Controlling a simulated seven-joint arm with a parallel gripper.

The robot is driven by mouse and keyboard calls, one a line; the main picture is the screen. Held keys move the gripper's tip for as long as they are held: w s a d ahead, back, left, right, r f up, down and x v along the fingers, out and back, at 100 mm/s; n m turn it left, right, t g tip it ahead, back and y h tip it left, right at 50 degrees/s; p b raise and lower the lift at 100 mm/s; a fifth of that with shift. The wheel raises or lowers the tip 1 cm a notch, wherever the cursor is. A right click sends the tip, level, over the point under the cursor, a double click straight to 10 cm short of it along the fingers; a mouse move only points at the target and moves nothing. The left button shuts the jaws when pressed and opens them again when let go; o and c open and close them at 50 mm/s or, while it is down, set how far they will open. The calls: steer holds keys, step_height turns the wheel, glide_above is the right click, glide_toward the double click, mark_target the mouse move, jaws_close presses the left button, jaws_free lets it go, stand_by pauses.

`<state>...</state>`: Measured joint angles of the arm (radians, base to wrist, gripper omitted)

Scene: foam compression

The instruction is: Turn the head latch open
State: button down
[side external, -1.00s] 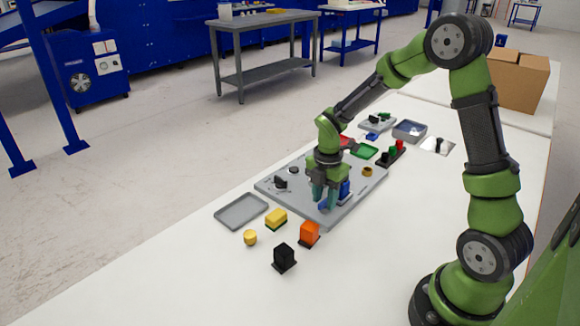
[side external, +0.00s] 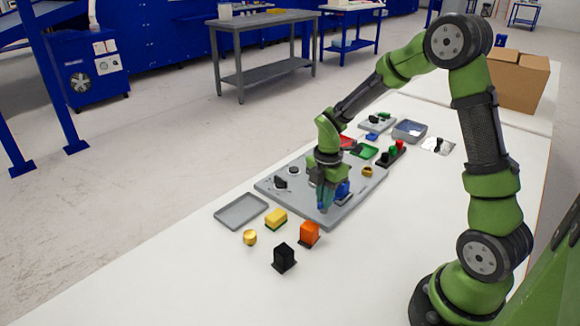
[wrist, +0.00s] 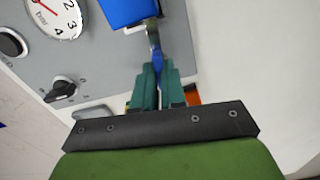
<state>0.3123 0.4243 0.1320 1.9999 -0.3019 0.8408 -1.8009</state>
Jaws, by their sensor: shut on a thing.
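The blue latch lever (wrist: 155,54) lies between the tips of my gripper (wrist: 155,76) in the wrist view, and the jaws are shut on it. The lever runs up toward a blue block, the head (wrist: 126,9), at the top of that view. In the side view my gripper (side external: 325,196) points down at the near right part of the grey panel (side external: 268,187). The blue head (side external: 343,190) shows just right of the fingers there. The fingers partly hide the lever in the side view.
The panel carries a black knob (wrist: 61,90) and a dial gauge (wrist: 55,14). In front of it stand an orange block (side external: 309,233), a black block (side external: 284,257), a yellow block (side external: 276,218) and an empty grey tray (side external: 241,211). The near white tabletop is clear.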

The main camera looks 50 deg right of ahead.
steer(key=m, duration=0.8)
steer(key=shift+m, duration=0.4)
steer(key=m, duration=0.4)
steer(key=shift+m, duration=1.8)
steer(key=c, duration=1.2)
jaws_free()
steer(key=shift+r, duration=0.1)
